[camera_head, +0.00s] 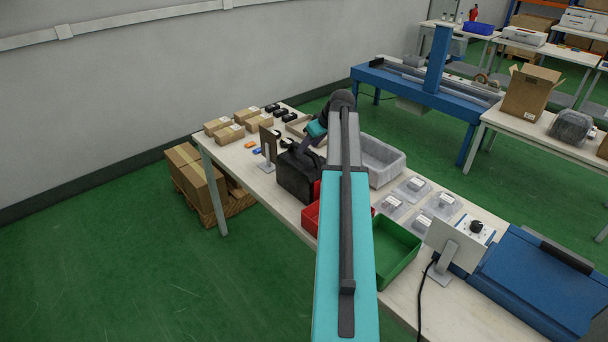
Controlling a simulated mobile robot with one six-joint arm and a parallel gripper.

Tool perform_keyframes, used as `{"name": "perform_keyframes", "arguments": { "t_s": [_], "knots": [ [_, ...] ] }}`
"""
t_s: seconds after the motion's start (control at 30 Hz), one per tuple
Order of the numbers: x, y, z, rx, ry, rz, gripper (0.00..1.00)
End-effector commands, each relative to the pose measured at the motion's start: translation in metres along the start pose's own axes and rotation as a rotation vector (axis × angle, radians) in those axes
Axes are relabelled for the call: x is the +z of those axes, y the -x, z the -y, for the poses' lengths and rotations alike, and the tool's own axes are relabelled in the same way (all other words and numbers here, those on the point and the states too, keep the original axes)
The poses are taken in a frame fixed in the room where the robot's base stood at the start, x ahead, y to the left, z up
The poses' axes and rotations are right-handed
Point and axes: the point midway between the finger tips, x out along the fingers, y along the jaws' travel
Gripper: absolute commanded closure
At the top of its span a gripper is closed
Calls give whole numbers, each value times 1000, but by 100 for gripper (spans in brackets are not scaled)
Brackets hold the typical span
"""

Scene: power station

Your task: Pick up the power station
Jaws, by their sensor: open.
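The power station looks to be the black box (294,177) on the white table, left of my teal arm. It stands upright, and its right side is partly hidden by my arm. My gripper (300,152) hangs at the far end of the arm, small and dark, just above or behind the top of the black box in the picture. The jaws are open with nothing visible between them. I cannot tell whether they touch the box.
A red bin (310,218), a green bin (396,252) and a grey bin (379,160) stand close by. A monitor (268,143) stands just left of the box. Small cartons (224,132) lie on the far left of the table.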

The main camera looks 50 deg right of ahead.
Motion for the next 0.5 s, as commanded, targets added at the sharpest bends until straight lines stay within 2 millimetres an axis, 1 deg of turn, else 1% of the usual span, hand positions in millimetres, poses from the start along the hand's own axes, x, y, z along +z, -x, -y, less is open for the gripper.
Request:
{"name": "perform_keyframes", "arguments": {
  "t_s": [0.17, 0.27, 0.5],
  "knots": [
    [-1, -1, 0, 0, 0, 0, 58],
    [-2, -5, 0, -1, 0, 0, 58],
    [-6, -25, 0, -2, 1, 1, 58]
  ]
}}
